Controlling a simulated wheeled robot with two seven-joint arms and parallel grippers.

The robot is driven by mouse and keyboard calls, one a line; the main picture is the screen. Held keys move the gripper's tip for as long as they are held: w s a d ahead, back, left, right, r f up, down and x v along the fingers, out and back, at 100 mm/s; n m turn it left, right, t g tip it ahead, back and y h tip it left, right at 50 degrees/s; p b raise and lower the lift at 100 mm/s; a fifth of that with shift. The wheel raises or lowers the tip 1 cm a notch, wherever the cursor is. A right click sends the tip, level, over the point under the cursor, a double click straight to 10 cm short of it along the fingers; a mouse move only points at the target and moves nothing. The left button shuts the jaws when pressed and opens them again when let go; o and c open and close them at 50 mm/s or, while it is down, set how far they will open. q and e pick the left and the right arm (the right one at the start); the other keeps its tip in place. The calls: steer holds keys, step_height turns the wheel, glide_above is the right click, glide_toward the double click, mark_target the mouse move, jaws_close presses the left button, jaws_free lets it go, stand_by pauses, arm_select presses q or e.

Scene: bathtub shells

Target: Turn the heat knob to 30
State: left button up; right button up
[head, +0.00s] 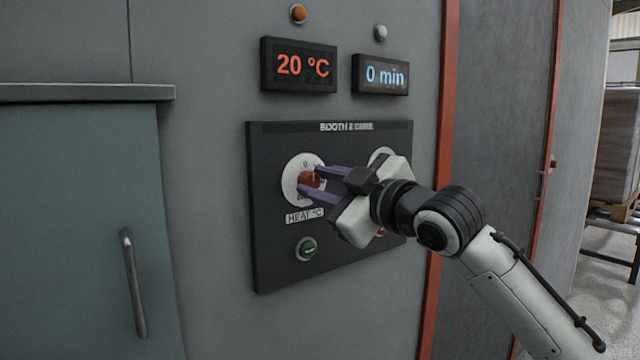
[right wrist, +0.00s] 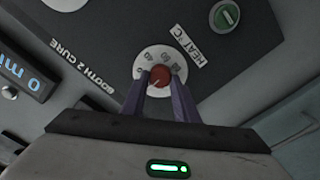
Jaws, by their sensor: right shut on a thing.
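The red heat knob (head: 310,179) sits on a round white dial on the dark control panel, above a label reading HEAT °C. My right gripper (head: 313,182) is shut on the knob, its purple fingers on either side of it. In the right wrist view the knob (right wrist: 160,76) shows between the two fingertips, with a pale mark on its face and dial numbers around it. The temperature display (head: 299,66) reads 20 °C. My left gripper is in neither view.
A time display (head: 381,75) reads 0 min. A second white dial (head: 381,156) is mostly hidden behind my right gripper. A teal cabinet with a handle (head: 133,283) stands at left.

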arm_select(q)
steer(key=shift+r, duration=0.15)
arm_select(e)
steer(key=m+p, duration=0.2)
steer(key=shift+r+p, duration=0.25)
steer(key=shift+p, duration=0.15)
steer(key=shift+m+p, duration=1.3)
steer(key=shift+p, duration=0.15)
steer(key=m+p, duration=0.3)
steer(key=shift+d+f+m+p, duration=0.1)
steer(key=shift+m+p, duration=0.35)
steer(key=shift+m, duration=0.15)
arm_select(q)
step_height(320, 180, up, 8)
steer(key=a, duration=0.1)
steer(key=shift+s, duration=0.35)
arm_select(e)
steer(key=shift+m, duration=0.4)
arm_select(q)
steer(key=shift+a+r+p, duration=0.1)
steer(key=shift+p, duration=0.2)
arm_select(e)
steer(key=shift+f, duration=0.1)
